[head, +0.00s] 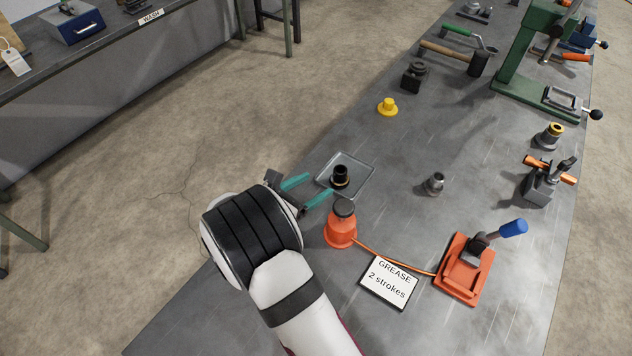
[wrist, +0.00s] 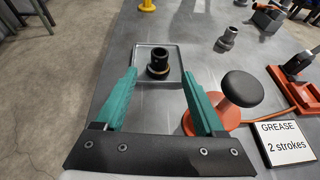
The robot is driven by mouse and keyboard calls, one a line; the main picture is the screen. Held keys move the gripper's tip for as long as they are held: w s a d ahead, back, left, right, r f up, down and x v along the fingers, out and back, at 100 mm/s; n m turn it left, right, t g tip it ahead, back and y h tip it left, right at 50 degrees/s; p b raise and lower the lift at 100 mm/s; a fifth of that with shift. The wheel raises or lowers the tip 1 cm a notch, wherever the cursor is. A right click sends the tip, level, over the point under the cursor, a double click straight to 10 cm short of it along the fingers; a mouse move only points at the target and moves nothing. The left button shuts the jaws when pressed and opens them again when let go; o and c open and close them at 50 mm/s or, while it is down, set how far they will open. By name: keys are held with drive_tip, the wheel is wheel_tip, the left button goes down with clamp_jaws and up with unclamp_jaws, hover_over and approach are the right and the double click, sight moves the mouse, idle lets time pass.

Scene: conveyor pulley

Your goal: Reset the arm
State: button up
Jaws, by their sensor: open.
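My gripper (head: 306,193) has teal fingers and is open and empty. It is above the near left part of the grey bench (head: 240,313), beside a shallow clear tray (head: 361,169). A black flanged part (head: 340,177) with a brassy ring stands upright in the tray. In the wrist view, my gripper (wrist: 161,101) has its fingers wide apart, with the tray (wrist: 175,54) and the black part (wrist: 158,64) beyond them. Neither finger visibly touches anything.
An orange grease pot (head: 341,232) with a dark cap stands close right of my gripper. A hose joins it to an orange lever pump (head: 464,268). A "GREASE 2 strokes" sign (head: 389,282) lies between. A yellow part (head: 387,107) and a grey fitting (head: 433,184) stand farther off.

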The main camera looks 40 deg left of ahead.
drive_tip(key=d+r+m+g+h, duration=0.2)
drive_tip(key=d+r+m+g, duration=0.15)
drive_tip(key=d+m, duration=0.45)
drive_tip(key=d+r+m+g+h, duration=0.2)
drive_tip(key=d+r+m, duration=0.25)
drive_tip(key=d, duration=0.65)
drive_tip(key=d+r+m+g+h, duration=0.2)
drive_tip(key=d+r+m+g, duration=0.15)
drive_tip(key=d+m, duration=0.45)
drive_tip(key=s+d+r+m+g+y, duration=0.3)
drive_tip(key=s+d+m+g, duration=0.2)
drive_tip(key=s+d+m, duration=0.7)
drive_tip(key=s+a+m+y, duration=0.3)
drive_tip(key=s+m+y, duration=0.2)
drive_tip(key=s+m, duration=0.2)
drive_tip(key=shift+s+a, duration=0.3)
drive_tip(key=shift+s, duration=0.55)
drive_tip(key=shift+f, duration=0.1)
